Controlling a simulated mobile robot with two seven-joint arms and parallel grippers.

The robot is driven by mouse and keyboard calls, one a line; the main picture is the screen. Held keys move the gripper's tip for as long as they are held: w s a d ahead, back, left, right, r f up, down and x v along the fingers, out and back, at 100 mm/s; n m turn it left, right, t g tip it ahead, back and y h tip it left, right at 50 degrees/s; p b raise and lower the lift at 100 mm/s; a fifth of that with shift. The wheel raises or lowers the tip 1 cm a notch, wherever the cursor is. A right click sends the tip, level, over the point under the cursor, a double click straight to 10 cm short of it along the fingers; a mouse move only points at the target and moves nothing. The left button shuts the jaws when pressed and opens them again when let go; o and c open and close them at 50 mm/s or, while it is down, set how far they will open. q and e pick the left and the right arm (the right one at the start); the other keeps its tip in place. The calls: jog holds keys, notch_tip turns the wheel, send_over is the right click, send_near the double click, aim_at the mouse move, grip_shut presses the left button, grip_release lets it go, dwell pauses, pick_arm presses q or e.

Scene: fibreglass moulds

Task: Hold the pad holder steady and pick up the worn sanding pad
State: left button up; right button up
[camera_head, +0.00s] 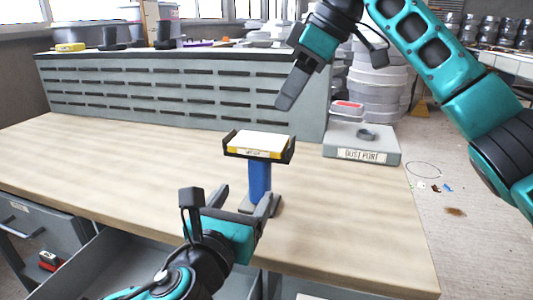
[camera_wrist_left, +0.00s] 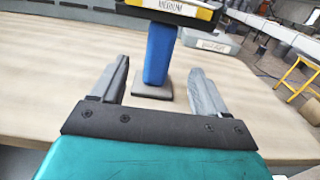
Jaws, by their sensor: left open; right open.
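The pad holder is a black tray (camera_head: 231,149) on a blue post (camera_head: 259,180) with a grey foot, standing upright on the wooden bench. A sanding pad (camera_head: 262,141) with a pale top and a yellow labelled edge lies in the tray. In the left wrist view the label on the front reads "MEDIUM", and the blue post (camera_wrist_left: 159,52) stands ahead, between the lines of my fingers. My left gripper (camera_head: 244,200) is open and empty, low in front of the post. My right gripper (camera_head: 287,95) is open above the tray, pointing down; its fingers overlap in view.
A grey slotted panel (camera_head: 180,95) runs along the bench's back. A grey box labelled "DUST PORT" (camera_head: 361,145) sits at the right, with stacked white tubs (camera_head: 375,85) behind. The bench left of the holder is clear. An open drawer (camera_head: 110,262) is below the front edge.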

aim_at(256, 178)
pick_arm(q)
jog(key=x, duration=1)
jog(key=shift+f, duration=0.1)
jog(key=c, duration=1.2)
pick_arm(e)
jog(key=shift+o, duration=0.5)
jog(key=o, duration=0.5)
jog(key=shift+d+r+h, duration=0.5)
jog(key=shift+d+r, duration=0.5)
jog(key=shift+r, duration=0.25)
jog(key=shift+c, duration=0.2)
jog(key=shift+o, duration=0.8)
jog(key=shift+d, duration=0.15)
jog(key=o, duration=0.4)
jog(key=x, duration=0.5)
jog(key=shift+s+f, duration=0.1)
jog(key=shift+s, duration=0.05)
jog(key=shift+c, duration=0.2)
jog(key=shift+s+x, duration=0.25)
jog(key=shift+x, duration=1.3)
jog(key=shift+s+x, duration=0.2)
jog(key=shift+x, duration=1.35)
